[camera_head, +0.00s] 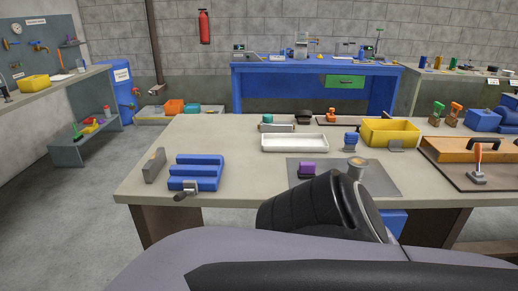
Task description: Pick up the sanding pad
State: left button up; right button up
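A small purple block on a dark base (307,170) sits on the grey mat (390,178) on the near workbench. It may be the sanding pad, but at this size I cannot tell for sure. A blue-topped piece (350,142) stands just behind the mat, and a teal-topped piece (267,119) is farther back. My dark arm link crosses the bottom middle of the view and covers the front edge of the mat. Neither of my grippers shows.
A blue vise (196,172) and a grey block (153,165) stand at the bench's left. A white tray (295,143) and yellow bin (391,132) are behind the mat. An orange box (462,149) is at right. Bare benchtop lies between vise and mat.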

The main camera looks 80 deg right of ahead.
aim_at(306, 170)
jog(key=z, duration=2.9)
jog(key=i+l, duration=0.15)
jog(key=l, duration=0.25)
jog(key=i+l+u, duration=0.15)
jog(key=l, duration=0.25)
jog(key=i+l, duration=0.15)
jog(key=l, duration=0.25)
